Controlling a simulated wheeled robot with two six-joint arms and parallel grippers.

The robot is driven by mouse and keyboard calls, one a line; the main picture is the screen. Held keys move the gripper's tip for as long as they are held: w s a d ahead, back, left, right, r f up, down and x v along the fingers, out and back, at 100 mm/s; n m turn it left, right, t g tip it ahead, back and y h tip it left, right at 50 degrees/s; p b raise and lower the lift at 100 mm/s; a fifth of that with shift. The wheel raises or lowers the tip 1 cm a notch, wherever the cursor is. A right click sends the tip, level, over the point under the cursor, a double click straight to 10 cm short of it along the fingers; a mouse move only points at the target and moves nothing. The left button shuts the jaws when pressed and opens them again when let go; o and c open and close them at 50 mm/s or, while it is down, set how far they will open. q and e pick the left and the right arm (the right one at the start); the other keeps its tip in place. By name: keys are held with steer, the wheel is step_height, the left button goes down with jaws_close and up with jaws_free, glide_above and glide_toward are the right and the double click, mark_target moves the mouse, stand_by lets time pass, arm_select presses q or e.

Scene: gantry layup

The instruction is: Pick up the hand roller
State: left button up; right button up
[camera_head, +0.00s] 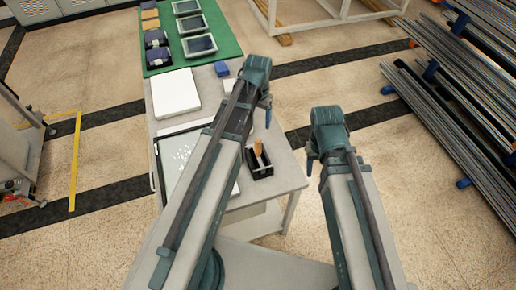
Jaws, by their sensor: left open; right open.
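What looks like the hand roller (258,149) shows as an orange-brown handle standing in a small black holder (262,170) near the right edge of the table. Its lower part is hidden in the holder. My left gripper (267,104) is beyond the holder, at the end of the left arm that crosses over the table. My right gripper (311,161) is to the right of the holder, past the table edge. Both are open and appear empty, apart from the roller, though their fingers are small and partly hidden.
The grey table (285,178) carries a white block (175,93), a small blue block (221,69) and a dark-framed tray, partly covered by my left arm. A green mat (222,38) with several framed panels and dark blue items lies farther back. Metal bars (455,100) are stacked at right.

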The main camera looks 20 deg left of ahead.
mark_target(258, 141)
arm_select(q)
steer(key=shift+f, duration=0.15)
step_height(258, 141, down, 8)
steer(key=b, duration=0.8)
steer(key=shift+f+b, duration=0.2)
steer(key=shift+b, duration=0.15)
step_height(258, 141, down, 5)
steer(key=b, duration=0.5)
steer(key=shift+f, duration=0.2)
steer(key=shift+r, duration=0.1)
jaws_close()
stand_by(0.5)
